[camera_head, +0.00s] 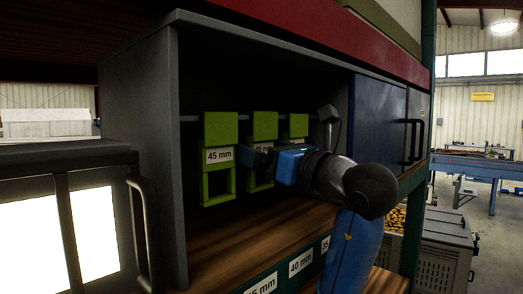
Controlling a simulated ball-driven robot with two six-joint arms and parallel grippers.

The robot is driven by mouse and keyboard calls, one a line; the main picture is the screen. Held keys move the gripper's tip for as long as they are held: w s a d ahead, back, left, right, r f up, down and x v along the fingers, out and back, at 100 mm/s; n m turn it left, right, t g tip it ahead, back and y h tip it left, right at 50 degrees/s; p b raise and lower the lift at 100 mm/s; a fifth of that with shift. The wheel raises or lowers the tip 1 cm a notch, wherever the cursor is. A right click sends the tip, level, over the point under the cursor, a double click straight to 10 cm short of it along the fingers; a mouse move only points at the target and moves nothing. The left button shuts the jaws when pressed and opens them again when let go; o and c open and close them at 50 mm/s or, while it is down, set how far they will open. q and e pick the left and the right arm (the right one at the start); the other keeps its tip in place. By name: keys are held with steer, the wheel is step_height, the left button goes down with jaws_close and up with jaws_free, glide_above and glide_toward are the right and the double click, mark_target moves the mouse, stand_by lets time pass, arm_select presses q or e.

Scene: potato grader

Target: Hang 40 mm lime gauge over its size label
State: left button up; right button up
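Three lime gauges hang in a row inside the open grey cabinet. The left one (219,128) is marked 45 mm. The middle gauge (264,124) has its label mostly covered by my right gripper (250,158), so its size is hard to read. The right gauge (298,123) is partly hidden behind my arm. My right gripper's blue fingers reach in front of the middle gauge's label and frame; whether they are closed on it is unclear. The 40 mm size label (300,263) is on the shelf's front edge. My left gripper is not in view.
The 45 mm label (262,286) and a partly hidden 35 label (325,244) flank it. The wooden shelf (235,240) below the gauges looks bare. A blue door panel (377,115) stands at right, and the cabinet's grey side wall (150,130) at left.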

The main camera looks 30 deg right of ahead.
steer(key=b+v, duration=0.5)
steer(key=v, duration=0.5)
steer(key=shift+s, duration=0.4)
steer(key=shift+d+f, duration=0.1)
steer(key=shift+d, duration=0.05)
